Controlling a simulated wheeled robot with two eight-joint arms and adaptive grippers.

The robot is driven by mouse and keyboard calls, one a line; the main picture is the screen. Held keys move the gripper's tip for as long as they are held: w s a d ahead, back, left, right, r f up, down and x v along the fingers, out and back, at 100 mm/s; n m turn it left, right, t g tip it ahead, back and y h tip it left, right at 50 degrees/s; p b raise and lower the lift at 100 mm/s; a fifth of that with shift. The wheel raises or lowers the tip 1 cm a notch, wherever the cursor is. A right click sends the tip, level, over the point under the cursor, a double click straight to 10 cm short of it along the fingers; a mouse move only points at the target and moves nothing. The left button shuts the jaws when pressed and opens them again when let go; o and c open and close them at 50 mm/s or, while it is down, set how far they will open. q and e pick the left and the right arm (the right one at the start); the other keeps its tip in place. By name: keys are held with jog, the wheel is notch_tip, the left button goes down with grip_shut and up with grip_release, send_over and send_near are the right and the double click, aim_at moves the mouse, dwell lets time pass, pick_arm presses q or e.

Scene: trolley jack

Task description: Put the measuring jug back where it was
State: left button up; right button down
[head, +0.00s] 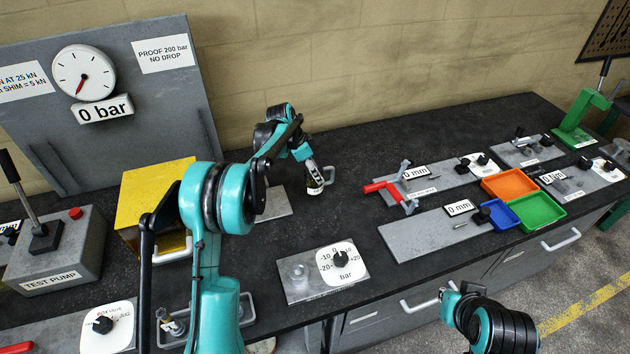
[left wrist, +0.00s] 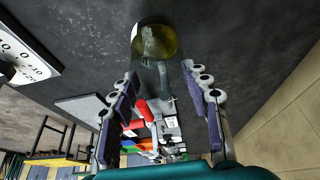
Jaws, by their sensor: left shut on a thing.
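The measuring jug (head: 315,181) is a small clear vessel with a white label, held above the dark bench top (head: 360,170). In the left wrist view the jug (left wrist: 155,45) shows yellowish liquid at its far end. My left gripper (head: 304,157) is shut on the jug, with its finger pads on either side of it in the left wrist view (left wrist: 163,103). A grey plate (head: 277,203) lies on the bench just left of the jug, partly hidden by my arm. My right gripper (head: 452,296) is low at the right; its fingers are too unclear to judge.
A yellow block (head: 150,190) and the test pump (head: 60,255) stand at the left. A bar dial plate (head: 310,285) is in front. Orange (head: 510,184), blue (head: 501,216) and green (head: 530,212) trays lie at the right. Bench is clear around the jug's right side.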

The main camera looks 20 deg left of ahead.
pick_arm(q)
notch_tip(320, 180, down, 4)
jog(key=shift+r+b, duration=0.25)
jog(key=shift+b, duration=0.2)
jog(key=shift+f, duration=0.25)
jog(key=shift+f, duration=0.1)
jog(key=o, duration=1.3)
jog(key=shift+c, duration=0.2)
